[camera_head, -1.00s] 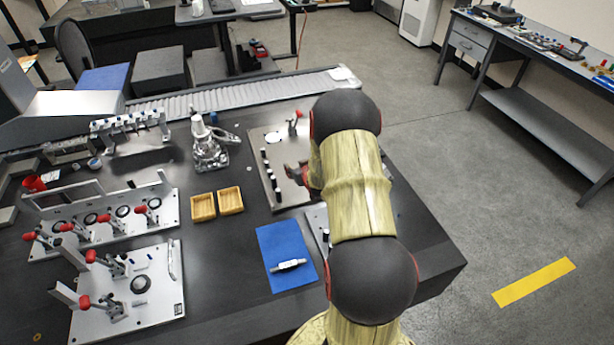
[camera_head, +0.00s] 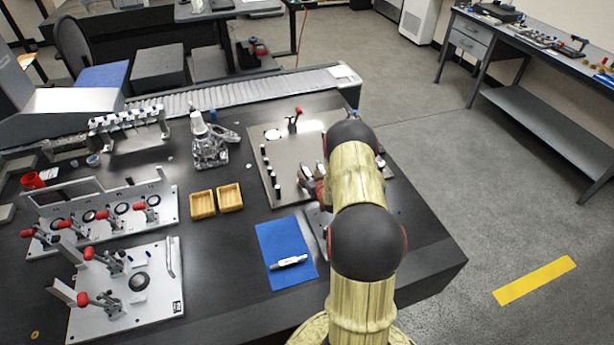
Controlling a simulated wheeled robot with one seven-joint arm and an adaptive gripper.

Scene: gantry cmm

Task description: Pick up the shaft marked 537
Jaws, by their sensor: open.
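A silver-white shaft (camera_head: 288,261) lies across the lower part of a blue mat (camera_head: 283,236) on the dark bench; its marking is too small to read. My gripper (camera_head: 308,176) is over the right part of a grey fixture plate (camera_head: 284,150), up and right of the mat. It is open and apart from the shaft. My own arm hides part of the gripper and part of the plate, so I cannot tell what lies beneath it.
Two small wooden trays (camera_head: 203,204) stand left of the mat. Clamp fixtures with red handles (camera_head: 125,283) fill the bench's left side. Black-and-white pegs (camera_head: 270,171) stand on the grey plate. A conveyor (camera_head: 240,94) runs behind. Bare bench surrounds the mat's left and lower sides.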

